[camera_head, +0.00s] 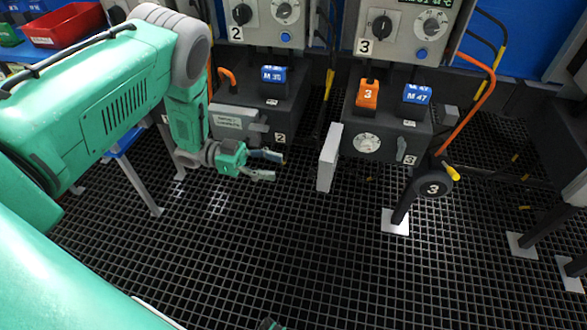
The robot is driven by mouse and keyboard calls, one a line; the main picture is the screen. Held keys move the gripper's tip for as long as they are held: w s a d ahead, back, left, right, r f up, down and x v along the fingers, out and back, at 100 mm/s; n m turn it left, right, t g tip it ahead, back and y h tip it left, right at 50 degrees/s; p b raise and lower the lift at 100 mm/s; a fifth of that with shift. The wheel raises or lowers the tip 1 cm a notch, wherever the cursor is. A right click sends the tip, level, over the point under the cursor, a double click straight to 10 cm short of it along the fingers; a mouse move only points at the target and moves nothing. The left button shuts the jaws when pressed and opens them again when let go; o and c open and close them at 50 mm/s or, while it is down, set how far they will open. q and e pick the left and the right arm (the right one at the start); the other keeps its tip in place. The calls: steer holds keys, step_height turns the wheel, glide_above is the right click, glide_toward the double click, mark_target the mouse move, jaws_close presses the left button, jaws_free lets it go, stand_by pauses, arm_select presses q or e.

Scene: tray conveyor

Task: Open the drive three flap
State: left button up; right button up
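The drive three box (388,130) is dark, with a dial and the number 3 on its front. Its grey flap (330,157) stands out from the box's left side, seen nearly edge-on, and the dial (367,142) is uncovered. My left gripper (272,166) is left of the flap, with a clear gap between them. Its two fingers are apart and point right, with nothing between them. A small green and dark piece at the bottom edge may be part of my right arm; no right fingers show.
The drive two box (262,103) is behind my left gripper, with its grey panel (238,121) across its front. An orange tag (367,95) and a blue M 47 block (417,94) sit on drive three. An orange cable (479,104) hangs at its right. The black grating (290,250) below is open.

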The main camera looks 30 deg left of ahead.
arm_select(q)
steer(key=shift+v, duration=1.8)
